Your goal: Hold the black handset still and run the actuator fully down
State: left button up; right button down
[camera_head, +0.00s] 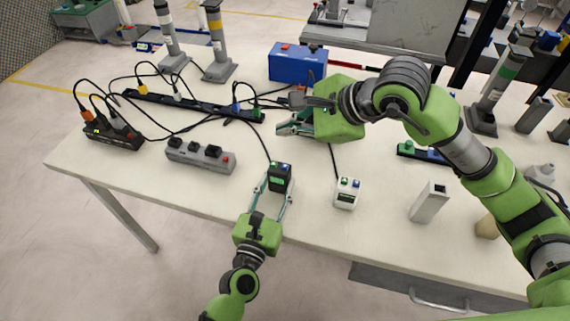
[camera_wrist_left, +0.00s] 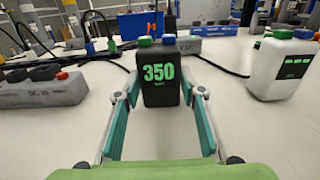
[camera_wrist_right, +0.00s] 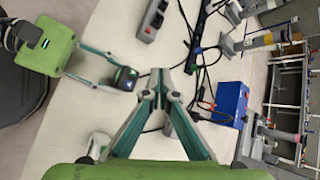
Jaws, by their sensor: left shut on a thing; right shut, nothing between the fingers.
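The black handset (camera_head: 279,177) stands upright on the table near its front edge, with a cable behind it. In the left wrist view the handset (camera_wrist_left: 160,76) shows a green 350 and has a green and a blue button on top. My left gripper (camera_head: 279,186) is shut on its sides. My right gripper (camera_head: 281,127) is shut and empty, above the table behind the handset; its tips meet in the right wrist view (camera_wrist_right: 161,82). Two grey column actuators (camera_head: 216,45) (camera_head: 168,38) stand at the back left. Which one the handset drives cannot be told.
A white handset (camera_head: 346,193) stands right of the black one. A grey power strip (camera_head: 200,156) lies to the left, with cables and a long dark strip (camera_head: 180,104) behind. A blue box (camera_head: 297,64) stands at the back. Another grey column (camera_head: 498,90) is at right.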

aim_at(287, 167)
jog(key=shift+f, duration=4.4)
jog(key=shift+f, duration=0.1)
jog(key=shift+f, duration=0.3)
jog(key=shift+f, duration=0.55)
jog(key=shift+r, duration=0.1)
dwell(1.1)
jog(key=shift+r, duration=0.85)
jog(key=shift+r, duration=2.55)
